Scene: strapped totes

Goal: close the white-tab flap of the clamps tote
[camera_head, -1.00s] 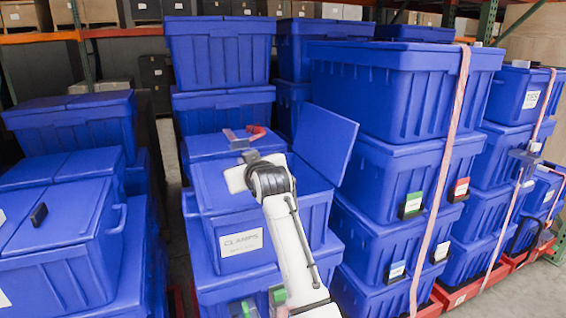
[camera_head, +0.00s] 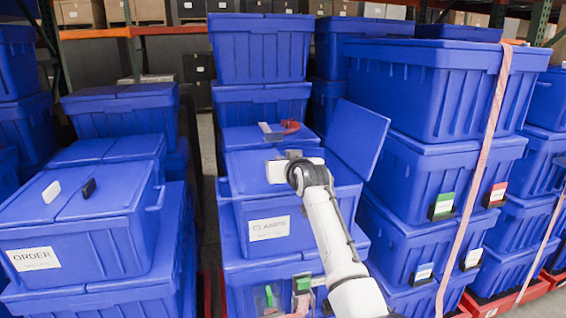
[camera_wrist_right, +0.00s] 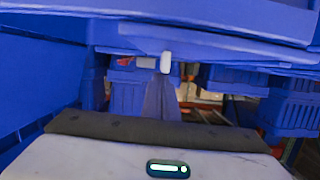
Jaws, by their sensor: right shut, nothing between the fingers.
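The clamps tote, with its CLAMPS label (camera_head: 269,229), is in the middle of the head view. One flap (camera_head: 357,142) stands raised and tilted outward on its right side. No white tab shows on that flap in the head view. My right gripper (camera_head: 293,155) is over the tote's top, left of the raised flap, and hides part of the top. In the right wrist view the shut, empty fingers (camera_wrist_right: 162,95) point at a small white tab (camera_wrist_right: 165,62) at a blue edge. I cannot tell whether they touch it. My left gripper is out of view.
The ORDER tote (camera_head: 110,235) stands left, its lid bearing a white tab (camera_head: 51,191) and a black tab (camera_head: 88,187). A strapped stack (camera_head: 425,95) rises close on the right. A red-handled item (camera_head: 291,127) lies behind the clamps tote. A narrow gap separates the left stacks.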

